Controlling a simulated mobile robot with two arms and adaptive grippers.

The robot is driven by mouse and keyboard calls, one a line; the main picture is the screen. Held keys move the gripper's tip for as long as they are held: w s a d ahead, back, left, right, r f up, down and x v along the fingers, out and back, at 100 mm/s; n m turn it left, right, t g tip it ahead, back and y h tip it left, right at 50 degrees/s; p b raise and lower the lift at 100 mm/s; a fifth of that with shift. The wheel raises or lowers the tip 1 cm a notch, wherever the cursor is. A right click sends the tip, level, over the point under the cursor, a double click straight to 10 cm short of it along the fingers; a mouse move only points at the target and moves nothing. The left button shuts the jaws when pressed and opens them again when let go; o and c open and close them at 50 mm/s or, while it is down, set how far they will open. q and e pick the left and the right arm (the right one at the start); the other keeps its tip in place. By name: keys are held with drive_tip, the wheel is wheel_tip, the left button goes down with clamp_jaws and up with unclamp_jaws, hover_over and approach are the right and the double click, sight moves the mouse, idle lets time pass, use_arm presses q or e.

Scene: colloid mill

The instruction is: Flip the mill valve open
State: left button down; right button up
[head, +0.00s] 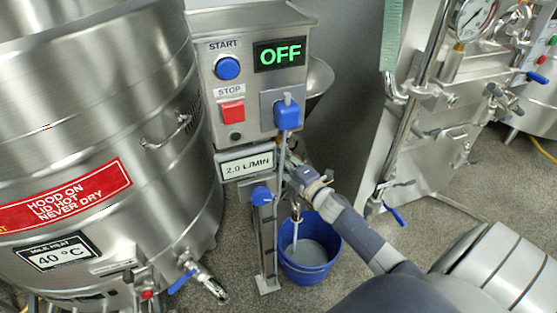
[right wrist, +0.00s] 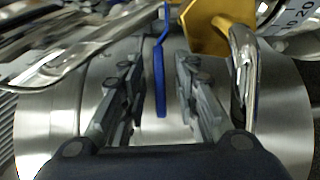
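In the right wrist view a blue valve lever (right wrist: 160,75) hangs down between the two fingers of my right gripper (right wrist: 157,88). The fingers are apart, with a visible gap on each side of the lever. In the head view my right gripper (head: 300,178) is beside the post under the mill's control box (head: 218,130); the lever there is hidden or too small to make out. A metal spout (head: 296,213) shows just below the gripper, above a blue bucket (head: 308,272). My left gripper is not in view.
The control box display (head: 279,54) reads OFF. A blue knob (head: 262,196) is on the post, left of my gripper. A large steel vessel (head: 100,120) stands at left, a steel machine (head: 420,120) at right. A yellow part (right wrist: 207,25) is close to the right finger.

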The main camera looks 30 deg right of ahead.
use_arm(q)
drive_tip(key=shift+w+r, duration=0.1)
use_arm(e)
drive_tip(key=shift+w, duration=0.1)
clamp_jaws()
drive_tip(key=shift+s+d+n+y, duration=0.2)
drive_tip(key=shift+n+y, duration=0.1)
drive_tip(key=shift+y, duration=0.2)
drive_tip(key=shift+s+d+n+y, duration=0.15)
drive_tip(key=shift+n+y, duration=0.15)
drive_tip(key=shift+y, duration=0.2)
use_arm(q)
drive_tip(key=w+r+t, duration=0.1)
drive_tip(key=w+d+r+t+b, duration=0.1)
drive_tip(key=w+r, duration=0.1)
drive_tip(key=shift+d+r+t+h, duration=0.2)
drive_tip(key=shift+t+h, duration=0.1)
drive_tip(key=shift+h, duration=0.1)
use_arm(e)
drive_tip(key=shift+s+d+n+g+y, duration=0.2)
drive_tip(key=shift+n+y, duration=0.2)
drive_tip(key=shift+y, duration=0.2)
drive_tip(key=shift+s+d+n+g+y, duration=0.1)
drive_tip(key=shift+n+g+y, duration=0.1)
drive_tip(key=shift+n+y, duration=0.3)
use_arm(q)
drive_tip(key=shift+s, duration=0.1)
use_arm(e)
unclamp_jaws()
